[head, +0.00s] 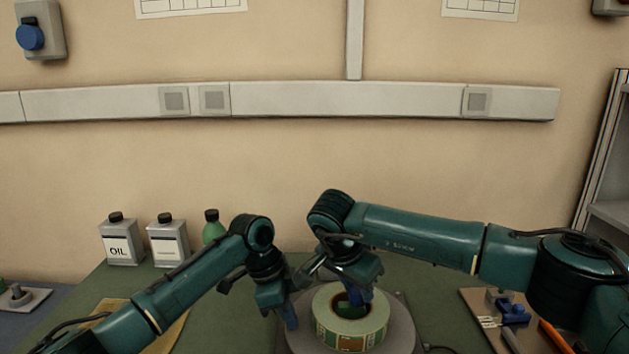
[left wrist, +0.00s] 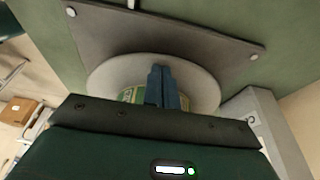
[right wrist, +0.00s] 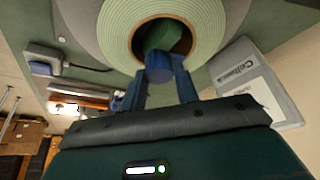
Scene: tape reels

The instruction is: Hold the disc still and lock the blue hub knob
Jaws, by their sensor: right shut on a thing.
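The disc also shows in the left wrist view (left wrist: 108,76). In the right wrist view the blue hub knob (right wrist: 158,67) sits at the roll's centre, beside a green hub part (right wrist: 165,38). My right gripper (head: 353,296) reaches down into the roll's centre and is shut on the knob. My left gripper (head: 291,322) is at the disc's left side, its blue fingers (left wrist: 164,80) together over the disc. I cannot tell whether they touch it.
A grey base plate (left wrist: 165,40) with screws lies under the disc. An oil can (head: 120,245), a second can (head: 168,245) and a green bottle (head: 212,228) stand at the back left. A board with small parts (head: 512,315) and an orange-handled tool (head: 555,337) lie at the right.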

